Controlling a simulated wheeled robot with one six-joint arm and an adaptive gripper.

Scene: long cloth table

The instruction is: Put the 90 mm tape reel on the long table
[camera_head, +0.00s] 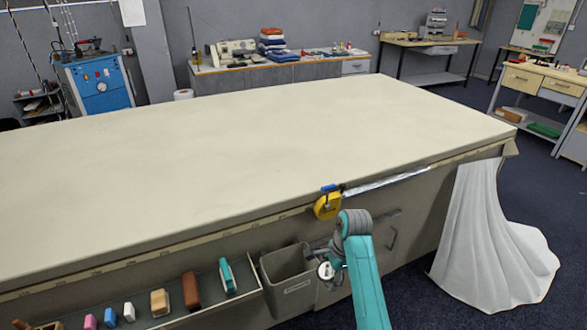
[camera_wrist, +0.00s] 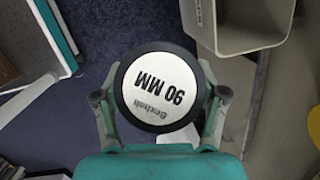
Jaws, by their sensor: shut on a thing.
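The 90 mm tape reel (camera_wrist: 157,92) is a round black reel with a white label reading "90 MM". My gripper (camera_wrist: 160,95) is shut on it, with a finger on each side of the reel in the wrist view. In the head view the reel (camera_head: 325,271) shows as a small white and dark disc at my gripper (camera_head: 322,262), low in front of the table's near side, next to the grey bin. The long table (camera_head: 240,140) has a cream cloth top, bare over its wide middle, and stands higher in the picture than the reel.
A grey bin (camera_head: 289,282) hangs at the table's front, and its rim (camera_wrist: 240,45) shows in the wrist view. A shelf (camera_head: 205,301) with several small items runs along the front. A yellow tape measure (camera_head: 327,207) sits at the table's edge. White cloth (camera_head: 490,240) drapes at right.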

